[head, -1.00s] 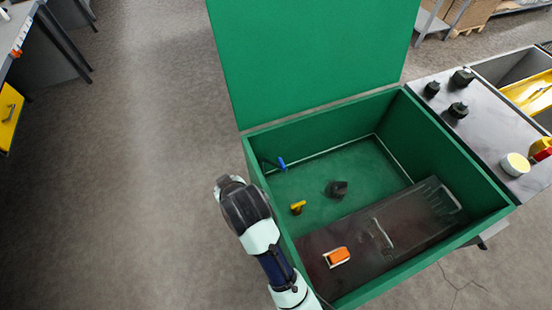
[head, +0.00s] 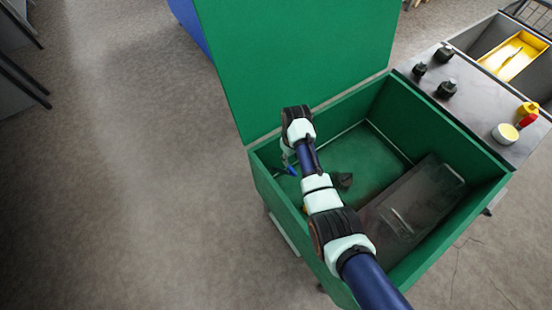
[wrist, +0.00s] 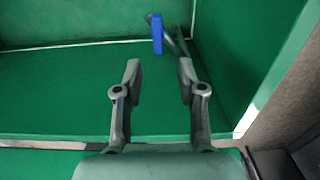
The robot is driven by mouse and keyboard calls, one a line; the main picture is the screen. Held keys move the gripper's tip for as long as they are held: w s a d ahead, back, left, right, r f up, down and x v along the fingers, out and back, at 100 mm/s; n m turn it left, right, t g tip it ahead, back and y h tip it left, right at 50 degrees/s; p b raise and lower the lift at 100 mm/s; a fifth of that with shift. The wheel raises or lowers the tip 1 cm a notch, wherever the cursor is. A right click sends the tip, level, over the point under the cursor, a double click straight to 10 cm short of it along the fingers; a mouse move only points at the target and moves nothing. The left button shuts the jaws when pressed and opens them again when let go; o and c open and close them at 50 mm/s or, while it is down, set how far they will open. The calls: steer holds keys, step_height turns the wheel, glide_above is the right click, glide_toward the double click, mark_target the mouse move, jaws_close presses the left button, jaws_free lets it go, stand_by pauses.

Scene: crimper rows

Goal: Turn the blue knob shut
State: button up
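The blue knob (head: 291,169) is at the left inner wall of the green box (head: 480,205), partly covered by my arm in the head view. In the wrist view the blue knob (wrist: 157,34) is an upright blue lever beside a grey-green pipe near the corner. My gripper (wrist: 160,70) is open and empty, its two fingers pointing toward the knob. The knob appears beyond the fingertips, roughly in line with the gap between them, and apart from them. In the head view the gripper's fingers are hidden behind my arm.
The box's green lid (head: 300,60) stands open at the back. A dark lump (head: 342,180) lies on the box floor, and a dark translucent case (head: 410,205) fills the right part. A side table (head: 470,105) with several black knobs adjoins the box.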

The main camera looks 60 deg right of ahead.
mark_target(292, 169)
steer(key=shift+s+f, duration=0.1)
steer(key=shift+f, duration=0.05)
steer(key=f+b, duration=0.1)
steer(key=f, duration=0.1)
steer(key=f+b, duration=0.1)
steer(key=f, duration=0.2)
steer(key=f+b, duration=0.1)
steer(key=f, duration=0.1)
steer(key=shift+s+f, duration=0.3)
jaws_close()
